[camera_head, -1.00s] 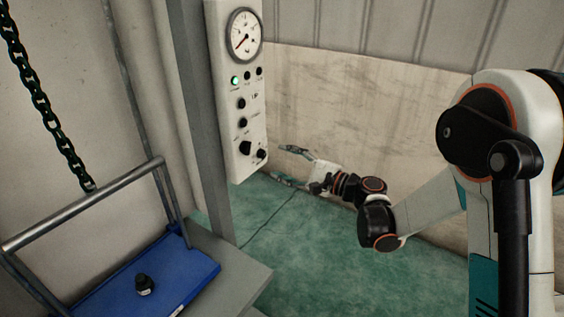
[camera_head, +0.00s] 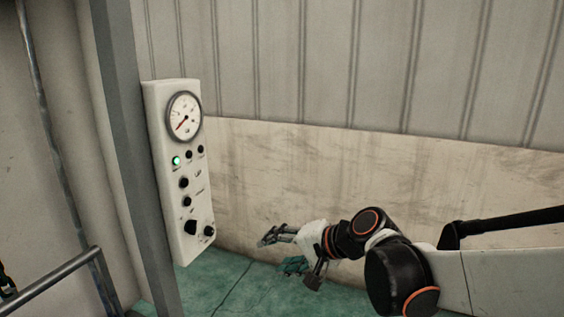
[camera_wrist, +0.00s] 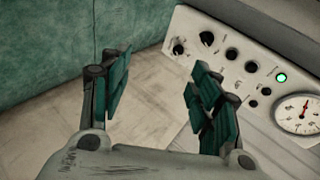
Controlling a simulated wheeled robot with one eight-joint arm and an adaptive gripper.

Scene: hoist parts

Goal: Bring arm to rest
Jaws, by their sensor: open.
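My gripper (camera_head: 276,252) is open and empty. In the head view it is to the right of the lower end of the white control panel (camera_head: 188,222), with a gap between them. In the wrist view my gripper's two green-padded fingers (camera_wrist: 162,92) are spread wide with nothing between them. My arm (camera_head: 372,235) reaches in from the right side of the head view, bent at its joints. The panel also shows at the upper right of the wrist view (camera_wrist: 232,82), beyond the right finger.
The panel carries a round gauge (camera_head: 184,117), a lit green lamp (camera_head: 176,160) and several black knobs. It is fixed to a grey post (camera_head: 128,150). A metal rail (camera_head: 55,281) is at lower left. Behind my arm stands a wall (camera_head: 290,185); the floor (camera_head: 225,287) is green.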

